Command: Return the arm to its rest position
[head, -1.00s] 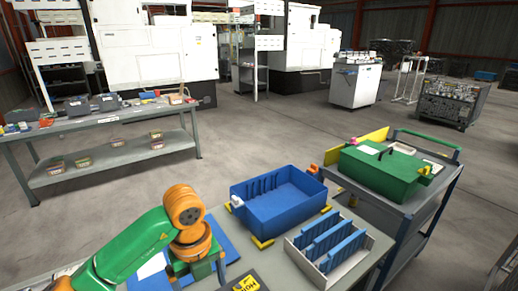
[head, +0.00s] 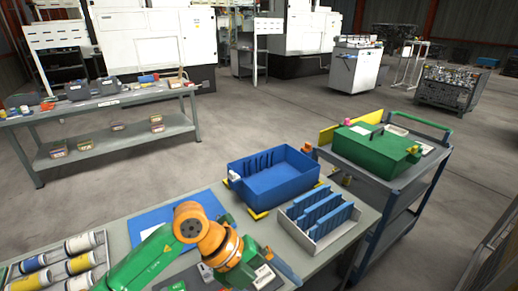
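My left arm, green with orange joints, comes in from the lower left. Its wrist is bent over the front of the grey workbench (head: 130,233), and my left gripper (head: 248,270) is at the lower middle, above the bench's near part. The fingers are small and overlap dark and blue items behind them, so I cannot tell whether they are open or hold anything. My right gripper is not in view.
A blue bin (head: 272,180) stands on the bench to the right of the arm, beside a grey rack with blue dividers (head: 318,222). A blue mat (head: 150,222) lies behind the arm. Canisters (head: 80,245) lie at left. A cart (head: 390,190) carries a green case (head: 375,150).

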